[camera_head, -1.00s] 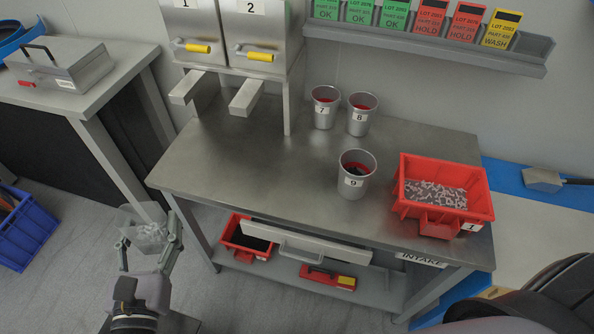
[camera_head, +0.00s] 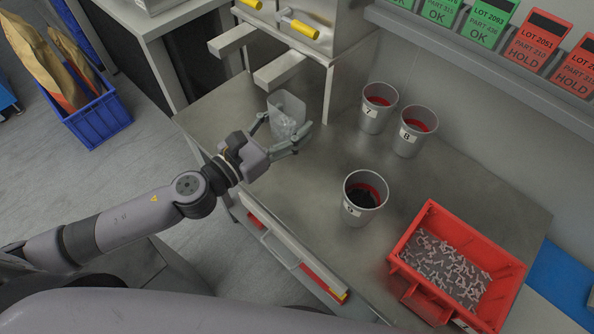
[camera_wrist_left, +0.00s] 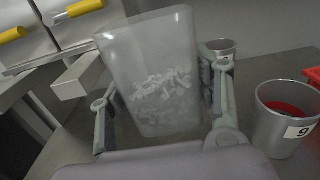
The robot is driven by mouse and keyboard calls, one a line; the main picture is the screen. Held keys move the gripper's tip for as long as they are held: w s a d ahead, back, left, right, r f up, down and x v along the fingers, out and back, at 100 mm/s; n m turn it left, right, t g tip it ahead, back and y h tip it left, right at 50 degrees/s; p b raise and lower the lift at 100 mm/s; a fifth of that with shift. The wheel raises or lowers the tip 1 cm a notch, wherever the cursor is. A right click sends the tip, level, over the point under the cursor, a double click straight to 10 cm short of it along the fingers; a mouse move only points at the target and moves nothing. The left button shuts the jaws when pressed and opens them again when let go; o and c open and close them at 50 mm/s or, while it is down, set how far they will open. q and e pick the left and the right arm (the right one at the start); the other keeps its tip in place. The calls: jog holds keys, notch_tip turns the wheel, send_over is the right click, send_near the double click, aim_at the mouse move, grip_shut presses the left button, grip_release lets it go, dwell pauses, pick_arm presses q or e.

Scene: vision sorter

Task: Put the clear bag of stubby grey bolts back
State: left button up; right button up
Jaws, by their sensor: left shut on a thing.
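The clear bag (camera_head: 287,112) with stubby grey bolts in its lower part is held upright by my left gripper (camera_head: 281,140), at the left part of the steel table, near the two chutes. In the left wrist view the bag (camera_wrist_left: 152,60) stands between the two fingers of the left gripper (camera_wrist_left: 160,118), which press on its sides. The bolts show through its cloudy wall. I cannot tell whether the bag's bottom touches the table. My right gripper is not in view.
Cups 7 (camera_head: 375,113), 8 (camera_head: 410,136) and 9 (camera_head: 362,204) stand on the steel table (camera_head: 300,195). A red bin (camera_head: 412,229) of grey bolts is at the right. Chutes (camera_head: 280,70) overhang behind the bag. A blue crate (camera_head: 103,122) sits on the floor at left.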

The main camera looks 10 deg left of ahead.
pick_arm(q)
jog(key=f+b, duration=0.1)
jog(key=f, duration=0.2)
jog(key=f+b, duration=0.1)
jog(key=f, duration=0.2)
jog(key=shift+a, duration=0.2)
notch_tip(320, 180, down, 6)
jog(key=b, duration=0.4)
jog(key=shift+d+f, duration=0.15)
jog(key=shift+f, duration=0.05)
notch_tip(320, 180, down, 4)
jog(key=shift+r+b, duration=0.15)
jog(key=shift+b, duration=1)
jog(key=shift+f, duration=0.3)
jog(key=shift+o, duration=1.3)
jog(key=shift+f, duration=0.1)
jog(key=o, duration=0.5)
jog(key=shift+c, duration=0.2)
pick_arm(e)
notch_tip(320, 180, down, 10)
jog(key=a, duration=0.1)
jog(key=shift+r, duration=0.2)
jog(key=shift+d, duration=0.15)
